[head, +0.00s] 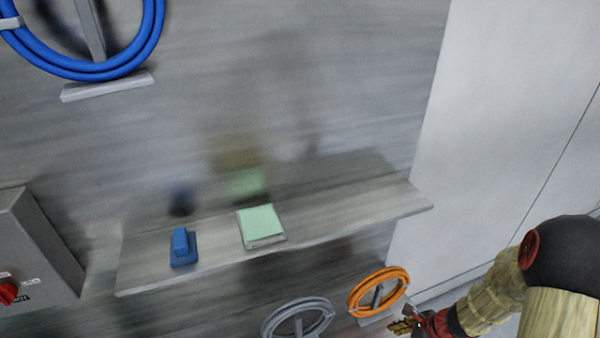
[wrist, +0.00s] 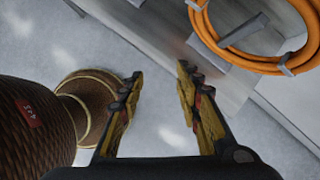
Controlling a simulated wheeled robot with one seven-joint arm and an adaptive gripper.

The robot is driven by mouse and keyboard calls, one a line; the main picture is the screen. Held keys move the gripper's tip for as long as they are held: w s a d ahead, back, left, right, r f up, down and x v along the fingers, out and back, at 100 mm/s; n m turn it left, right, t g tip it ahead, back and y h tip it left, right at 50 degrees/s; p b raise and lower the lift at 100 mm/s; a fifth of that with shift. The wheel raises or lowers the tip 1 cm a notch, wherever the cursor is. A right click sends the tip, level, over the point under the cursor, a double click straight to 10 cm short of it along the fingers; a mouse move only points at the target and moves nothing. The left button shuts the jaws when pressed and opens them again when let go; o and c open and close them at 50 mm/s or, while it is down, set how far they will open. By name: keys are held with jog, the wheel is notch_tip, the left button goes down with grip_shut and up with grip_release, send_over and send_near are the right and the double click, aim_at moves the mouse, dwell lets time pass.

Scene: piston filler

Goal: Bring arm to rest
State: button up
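My arm reaches in from the lower right of the head view. My gripper (head: 405,322) is at its end, low in the picture, just below the orange coiled hose (head: 378,288). In the wrist view my gripper (wrist: 158,80) has its two yellow-and-black fingers spread apart. Nothing is between them; grey floor shows through the gap. The orange hose also shows in the wrist view (wrist: 250,62), at the upper right, apart from the fingers.
A wall shelf (head: 335,220) holds a blue block-like item (head: 182,248) and a pale green pad (head: 261,222). A grey coil (head: 298,318) and a blue coil (head: 85,70) hang on the wall. A grey box (head: 35,245) with a red knob is left.

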jog(key=s+a+r+n+h, duration=0.1)
jog(key=s+a+r+n, duration=0.2)
jog(key=r+n, duration=0.5)
jog(key=s+a+r+n+t+h, duration=0.1)
jog(key=s+r+n, duration=0.5)
jog(key=r, duration=1)
jog(key=s+a+r+n+t+h, duration=0.1)
jog(key=s+a+r+n, duration=0.3)
jog(key=r+n, duration=0.5)
notch_tip(320, 180, up, 4)
jog(key=shift+s+a+f+n+h, duration=0.2)
jog(key=shift+s+a+n+h, duration=0.15)
jog(key=shift+h, duration=0.25)
jog(key=shift+o, duration=0.5)
jog(key=shift+s+a+r, duration=0.1)
jog(key=shift+a+r, duration=0.05)
jog(key=shift+a, duration=0.05)
